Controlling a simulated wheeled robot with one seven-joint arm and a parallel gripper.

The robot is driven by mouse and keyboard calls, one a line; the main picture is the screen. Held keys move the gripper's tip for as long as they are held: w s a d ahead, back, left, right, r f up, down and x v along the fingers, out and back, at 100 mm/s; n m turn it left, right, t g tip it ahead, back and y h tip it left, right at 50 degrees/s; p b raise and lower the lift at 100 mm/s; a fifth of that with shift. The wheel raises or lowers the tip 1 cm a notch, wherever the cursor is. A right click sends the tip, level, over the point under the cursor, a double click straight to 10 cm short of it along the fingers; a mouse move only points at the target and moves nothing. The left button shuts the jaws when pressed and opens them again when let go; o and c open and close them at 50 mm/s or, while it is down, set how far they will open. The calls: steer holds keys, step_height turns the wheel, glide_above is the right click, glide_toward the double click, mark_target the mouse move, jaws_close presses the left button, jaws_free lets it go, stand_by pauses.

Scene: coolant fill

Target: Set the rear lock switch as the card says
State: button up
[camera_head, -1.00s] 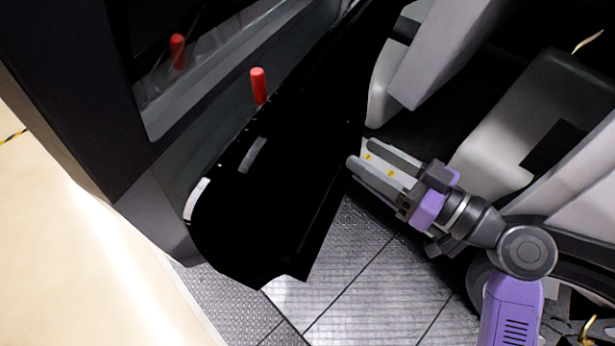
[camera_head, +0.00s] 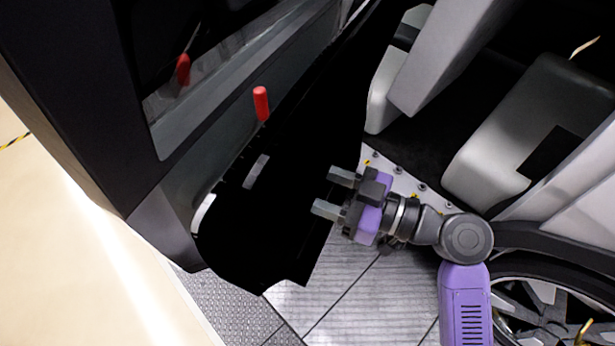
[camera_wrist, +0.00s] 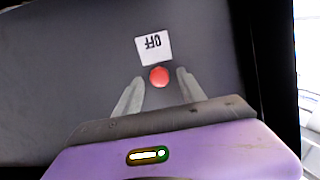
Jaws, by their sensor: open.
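A white card (camera_wrist: 153,47) reading OFF, upside down in the wrist view, lies on a dark grey panel (camera_wrist: 70,70). A round red knob (camera_wrist: 159,77) sits just below the card in that picture. My gripper (camera_wrist: 158,80) is open, its fingers appearing on either side of the knob; whether they touch it or how far off it is, I cannot tell. The knob's setting is not clear. In the head view my gripper (camera_head: 328,192) points left at the black door panel (camera_head: 270,215). There the card is not visible.
A red upright peg (camera_head: 261,103) stands along the door's edge, with another red shape (camera_head: 183,68) behind the glass, perhaps its reflection. Pale seats (camera_head: 520,130) are at the right. A wheel (camera_head: 545,315) is at lower right. Tiled floor (camera_head: 340,290) shows below.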

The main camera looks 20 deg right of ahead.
steer(key=shift+c, duration=0.2)
jaws_close()
stand_by(1.3)
